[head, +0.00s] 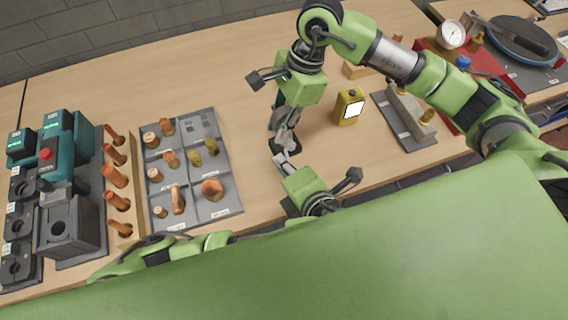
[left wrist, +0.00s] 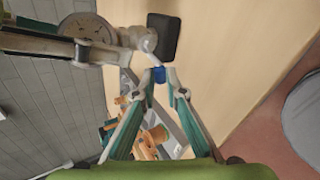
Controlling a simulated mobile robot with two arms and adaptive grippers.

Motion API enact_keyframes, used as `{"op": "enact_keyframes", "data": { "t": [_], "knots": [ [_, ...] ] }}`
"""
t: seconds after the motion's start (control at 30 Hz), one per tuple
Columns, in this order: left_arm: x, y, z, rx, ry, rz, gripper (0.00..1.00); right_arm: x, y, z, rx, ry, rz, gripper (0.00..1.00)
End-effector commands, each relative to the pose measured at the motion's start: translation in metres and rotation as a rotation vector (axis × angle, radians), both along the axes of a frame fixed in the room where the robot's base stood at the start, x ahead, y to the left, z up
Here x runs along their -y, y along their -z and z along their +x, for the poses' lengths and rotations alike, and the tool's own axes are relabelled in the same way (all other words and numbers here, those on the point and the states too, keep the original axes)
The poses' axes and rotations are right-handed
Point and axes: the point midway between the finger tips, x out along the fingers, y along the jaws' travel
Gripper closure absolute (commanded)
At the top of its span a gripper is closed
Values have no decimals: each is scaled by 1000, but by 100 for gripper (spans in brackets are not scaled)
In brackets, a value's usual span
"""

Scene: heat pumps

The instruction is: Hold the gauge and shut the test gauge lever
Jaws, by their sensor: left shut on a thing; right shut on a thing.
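The test gauge, a round grey dial (left wrist: 86,27), shows at the upper left of the left wrist view. A pale fitting beside it runs toward a small blue lever (left wrist: 158,72). My left gripper (left wrist: 158,82) is shut on the blue lever between its fingertips. My right gripper (head: 281,124) comes down from above in the head view and is shut on the gauge; its fingers also show beside the dial in the left wrist view. In the head view my left gripper (head: 284,160) meets it from below, and the gauge and lever are mostly hidden between the grippers.
A yellow can (head: 350,107) stands right of the grippers. A grey tray (head: 222,168) with copper and brass fittings lies to the left, with teal machines (head: 70,135) beyond. Another dial gauge (head: 452,35) stands at the right by a red case (head: 432,60).

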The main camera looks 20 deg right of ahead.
Motion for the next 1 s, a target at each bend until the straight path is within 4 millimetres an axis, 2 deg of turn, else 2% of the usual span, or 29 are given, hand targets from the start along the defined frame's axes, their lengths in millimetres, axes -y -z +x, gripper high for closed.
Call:
{"op": "enact_keyframes", "data": {
  "t": [0.07,0.1,0.57,1.0],
  "knots": [
    [1,-1,0,0,3,-2,100,-1,0,0,1,-1,4,100],
    [1,-1,0,0,4,-4,82,-1,0,0,1,-1,4,100],
    [1,2,-1,-1,1,-30,82,-1,0,0,0,-1,2,100],
    [1,14,-2,28,-4,-288,82,0,0,0,0,0,1,100]
  ]
}}
